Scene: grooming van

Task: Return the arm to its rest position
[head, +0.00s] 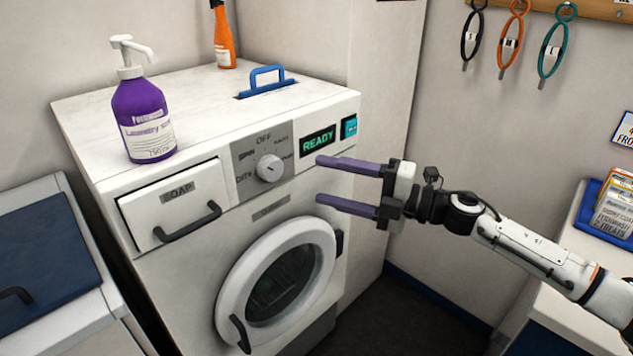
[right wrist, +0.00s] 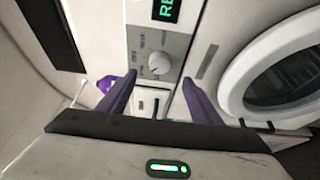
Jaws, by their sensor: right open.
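My right gripper (head: 318,179) reaches in from the right in the head view, its two purple fingers spread apart and empty. It hangs in front of the washing machine (head: 190,262), near the right part of its control panel. In the right wrist view the open fingers (right wrist: 160,92) point toward the panel, with the dial (right wrist: 158,63) between them. In the head view the dial (head: 269,168) sits left of the fingertips, and the display (head: 318,142) above them reads READY. The left gripper is not in view.
A purple soap pump bottle (head: 143,115), an orange bottle (head: 224,40) and a blue handle (head: 267,76) are on the machine's top. The soap drawer (head: 178,203) and round door (head: 277,278) look shut. A counter with a blue tray (head: 588,208) stands at right. Loops (head: 511,36) hang on the wall.

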